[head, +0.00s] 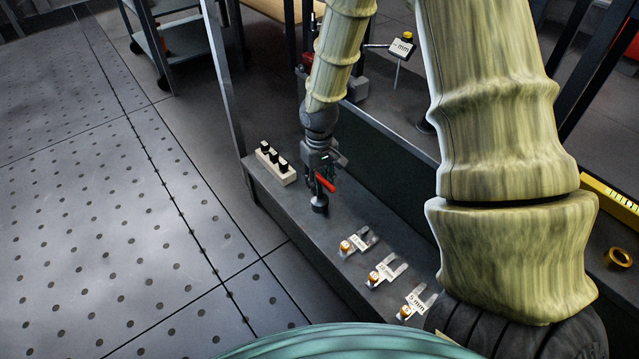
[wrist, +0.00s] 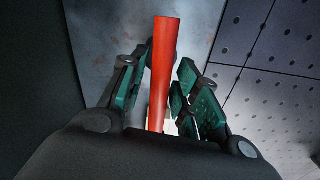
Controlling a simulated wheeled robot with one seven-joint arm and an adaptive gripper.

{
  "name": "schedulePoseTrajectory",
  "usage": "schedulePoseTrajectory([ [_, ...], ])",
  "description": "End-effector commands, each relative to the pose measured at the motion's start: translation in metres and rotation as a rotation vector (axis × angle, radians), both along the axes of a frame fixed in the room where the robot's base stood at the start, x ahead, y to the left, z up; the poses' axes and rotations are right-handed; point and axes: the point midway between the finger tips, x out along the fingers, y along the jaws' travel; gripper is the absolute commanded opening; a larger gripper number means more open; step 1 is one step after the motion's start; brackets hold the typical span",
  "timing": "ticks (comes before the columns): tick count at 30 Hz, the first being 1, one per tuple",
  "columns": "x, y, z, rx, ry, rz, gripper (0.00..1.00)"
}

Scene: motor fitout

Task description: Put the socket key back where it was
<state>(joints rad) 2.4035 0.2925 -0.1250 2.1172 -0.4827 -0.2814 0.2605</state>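The socket key (head: 327,183) has a red bar handle. In the wrist view the red bar (wrist: 162,75) runs between the green-padded fingers. My gripper (head: 323,175) hangs low over the grey ledge, with its fingers close in on both sides of the bar. In the wrist view my gripper (wrist: 160,90) appears shut on the bar. A dark round piece (head: 319,203) shows just below the gripper, at the ledge surface; I cannot tell whether it is part of the key. The key's lower end is hidden in the wrist view.
A pale block with several black-topped pieces (head: 276,163) stands left of my gripper on the ledge (head: 300,215). Labelled forked shims (head: 384,271) lie toward the front. A dark upright frame post (head: 228,85) rises at the left. A measuring gauge (head: 402,46) is behind.

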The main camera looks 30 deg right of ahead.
Motion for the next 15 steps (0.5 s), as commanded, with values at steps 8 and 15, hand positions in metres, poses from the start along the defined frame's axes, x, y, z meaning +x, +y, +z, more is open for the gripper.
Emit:
schedulePoseTrajectory([
  [8,0.000,0.000,0.049,0.000,-0.001,0.000,0.32],
  [15,0.000,0.000,0.071,0.000,0.000,0.000,0.32],
])
